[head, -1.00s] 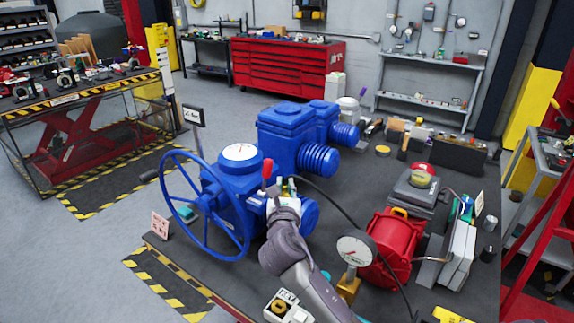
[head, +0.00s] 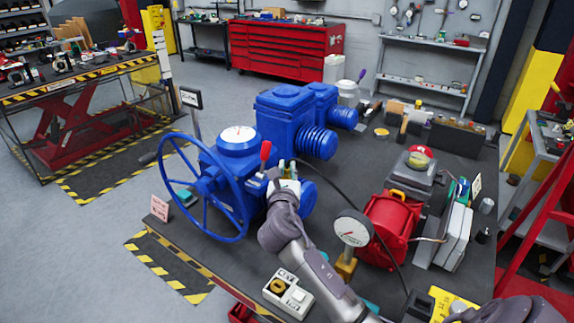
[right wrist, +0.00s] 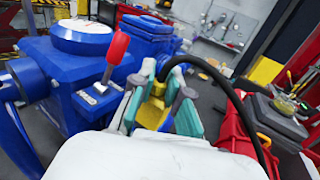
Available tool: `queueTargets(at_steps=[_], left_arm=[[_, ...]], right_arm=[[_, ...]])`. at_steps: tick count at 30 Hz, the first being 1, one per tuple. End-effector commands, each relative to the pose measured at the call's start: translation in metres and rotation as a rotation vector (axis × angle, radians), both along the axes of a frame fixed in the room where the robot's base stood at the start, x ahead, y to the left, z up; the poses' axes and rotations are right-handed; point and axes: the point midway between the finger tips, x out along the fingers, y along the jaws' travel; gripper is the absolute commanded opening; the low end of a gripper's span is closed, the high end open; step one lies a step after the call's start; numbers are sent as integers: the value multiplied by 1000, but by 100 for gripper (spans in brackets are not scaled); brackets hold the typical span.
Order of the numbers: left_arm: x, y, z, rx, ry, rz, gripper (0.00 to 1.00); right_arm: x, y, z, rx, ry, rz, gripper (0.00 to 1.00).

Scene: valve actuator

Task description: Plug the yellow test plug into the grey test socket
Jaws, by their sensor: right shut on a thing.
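My right gripper (head: 286,186) is in front of the blue valve actuator (head: 236,165), just right of its red lever (head: 265,155). In the right wrist view its teal-padded fingers (right wrist: 158,104) are shut on the yellow test plug (right wrist: 152,113), with a black cable arching from the plug's top to the right. The plug is mostly hidden by the gripper in the head view. The red lever also shows in the right wrist view (right wrist: 117,48). I cannot make out the grey test socket for certain. My left gripper is out of view.
A pale box (head: 288,294) with a yellow ring stands at the bench's front edge. The blue handwheel (head: 207,190) is on the left. The black cable (head: 345,197) crosses the bench.

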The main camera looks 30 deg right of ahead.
Motion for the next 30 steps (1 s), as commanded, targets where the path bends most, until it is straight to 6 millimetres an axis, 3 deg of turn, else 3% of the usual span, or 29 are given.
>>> queueTargets(at_steps=[10,30], left_arm=[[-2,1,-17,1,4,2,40],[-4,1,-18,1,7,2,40]], right_arm=[[0,0,-27,-1,0,0,0],[0,0,-30,-1,0,0,0]])
